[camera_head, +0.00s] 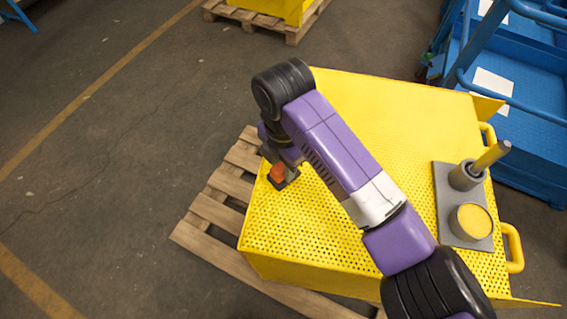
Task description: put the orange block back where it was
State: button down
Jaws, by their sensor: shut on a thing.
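The orange block (277,173) is at the left edge of the perforated yellow top (345,222). My gripper (281,180) points down over it and is shut on the block. The gripper and wrist hide part of the block. I cannot tell whether the block touches the yellow surface or is held just above it.
A grey plate (443,205) on the right of the yellow top bears a yellow-topped round piece (470,222) and a grey holder with a tilted yellow rod (490,157). A wooden pallet (213,212) lies beneath. Blue carts (530,150) stand at the right.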

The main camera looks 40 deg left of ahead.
jog(key=c, duration=1.1)
grip_release()
jog(key=shift+f, duration=0.1)
notch_tip(320, 180, up, 12)
jog(key=shift+r+b, duration=0.15)
jog(key=shift+b, duration=0.25)
